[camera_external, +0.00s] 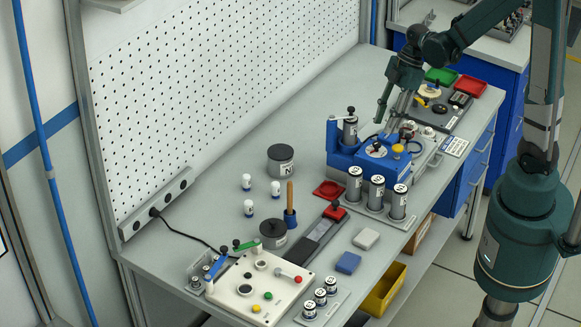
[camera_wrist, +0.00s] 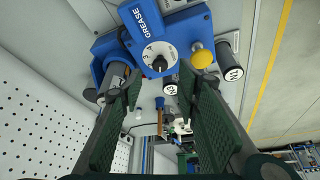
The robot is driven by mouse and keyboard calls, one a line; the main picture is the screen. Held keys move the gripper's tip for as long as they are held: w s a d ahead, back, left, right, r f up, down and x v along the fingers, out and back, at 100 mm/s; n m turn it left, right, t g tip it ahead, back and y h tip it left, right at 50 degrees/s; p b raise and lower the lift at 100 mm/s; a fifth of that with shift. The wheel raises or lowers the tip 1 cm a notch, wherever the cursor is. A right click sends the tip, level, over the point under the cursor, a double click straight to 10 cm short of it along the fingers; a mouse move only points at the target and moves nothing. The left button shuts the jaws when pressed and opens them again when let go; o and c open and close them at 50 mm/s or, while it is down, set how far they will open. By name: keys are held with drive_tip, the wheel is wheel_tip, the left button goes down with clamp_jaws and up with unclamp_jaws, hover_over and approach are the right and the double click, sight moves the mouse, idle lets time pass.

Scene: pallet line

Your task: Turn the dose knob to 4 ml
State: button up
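The blue grease unit (camera_external: 343,160) stands on the bench; in the wrist view its blue body (camera_wrist: 107,47) bears the word GREASE. The dose knob (camera_wrist: 159,63) is black and sits on a round white dial with small marks. The dial also shows in the external view (camera_external: 376,150). I cannot read the knob's exact setting. My gripper (camera_wrist: 160,80) is open, its two dark green fingers apart with nothing held between them. The knob shows between and beyond the fingertips. In the external view my gripper is above the unit; I cannot tell contact.
A yellow button (camera_wrist: 202,59) is on the unit beside the dial. Labelled cylinders (camera_external: 377,193) stand close in front of it, and another cylinder (camera_external: 350,128) stands in its rear holder. A red tray (camera_external: 328,189) and a cream control panel (camera_external: 258,287) are farther along the bench.

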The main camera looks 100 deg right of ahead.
sight(378, 142)
drive_tip(key=shift+x, duration=3.2)
drive_tip(key=c, duration=0.9)
